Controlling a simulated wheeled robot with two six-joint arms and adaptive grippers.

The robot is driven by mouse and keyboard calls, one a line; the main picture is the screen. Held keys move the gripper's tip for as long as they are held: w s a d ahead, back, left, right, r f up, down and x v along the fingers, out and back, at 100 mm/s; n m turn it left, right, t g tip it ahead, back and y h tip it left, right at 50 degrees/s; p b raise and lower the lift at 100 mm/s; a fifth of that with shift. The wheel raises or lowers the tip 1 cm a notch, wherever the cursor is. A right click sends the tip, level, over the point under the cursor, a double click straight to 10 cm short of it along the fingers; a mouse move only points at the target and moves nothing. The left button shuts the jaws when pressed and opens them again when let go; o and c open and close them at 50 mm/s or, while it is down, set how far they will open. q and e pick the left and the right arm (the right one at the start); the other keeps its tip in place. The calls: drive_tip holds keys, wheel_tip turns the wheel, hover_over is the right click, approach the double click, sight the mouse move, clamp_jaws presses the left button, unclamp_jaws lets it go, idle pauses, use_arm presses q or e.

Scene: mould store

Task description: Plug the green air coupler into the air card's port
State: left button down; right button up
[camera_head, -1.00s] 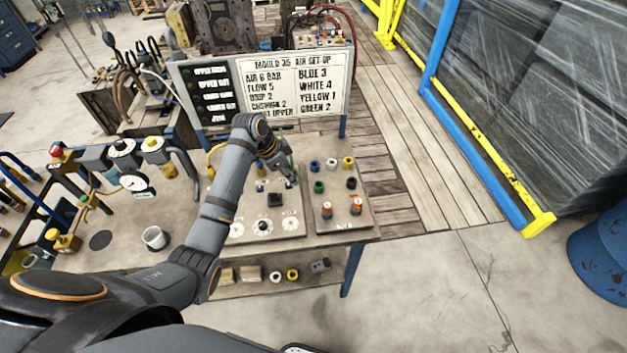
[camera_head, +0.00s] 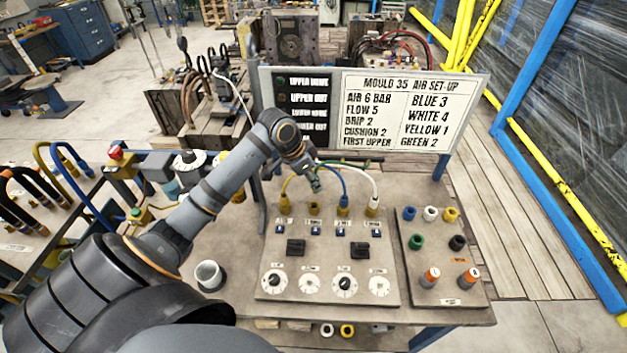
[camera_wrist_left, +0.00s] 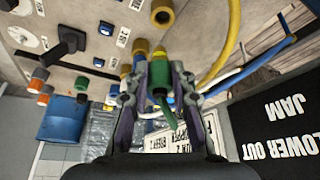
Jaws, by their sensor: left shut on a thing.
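My left gripper (camera_head: 312,177) is shut on the green air coupler (camera_wrist_left: 160,82), seen between the fingers in the left wrist view; a green hose trails from it. In the head view the gripper hangs above the back row of ports on the air card (camera_head: 330,262). One brass port (camera_head: 314,207), second from the left, has no hose visible. The yellow (camera_head: 285,203), blue (camera_head: 343,204) and white (camera_head: 373,208) hoses end at the other ports. I cannot tell whether the green coupler touches a port. My right gripper is not in view.
A set-up board (camera_head: 414,115) stands behind the card and reads green 2. A side plate (camera_head: 465,290) with coloured caps and orange-topped pieces lies to the right. A cup (camera_head: 208,275) stands to the left. A hose rack (camera_head: 50,220) is at far left.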

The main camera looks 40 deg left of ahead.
use_arm(q)
drive_tip(key=f+b, duration=0.2)
drive_tip(key=b, duration=0.1)
drive_tip(key=f+b, duration=0.1)
drive_tip(key=f, duration=0.1)
drive_tip(key=shift+w+a+f+b, duration=0.1)
drive_tip(key=shift+a+b, duration=0.15)
drive_tip(key=shift+b, duration=0.05)
drive_tip(key=shift+f, duration=0.7)
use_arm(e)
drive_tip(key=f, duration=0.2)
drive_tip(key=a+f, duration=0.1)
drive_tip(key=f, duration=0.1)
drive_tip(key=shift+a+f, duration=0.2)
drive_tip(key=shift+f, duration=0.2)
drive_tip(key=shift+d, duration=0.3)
use_arm(q)
drive_tip(key=shift+p, duration=0.3)
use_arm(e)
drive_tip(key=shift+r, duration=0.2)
use_arm(q)
drive_tip(key=shift+p, duration=0.3)
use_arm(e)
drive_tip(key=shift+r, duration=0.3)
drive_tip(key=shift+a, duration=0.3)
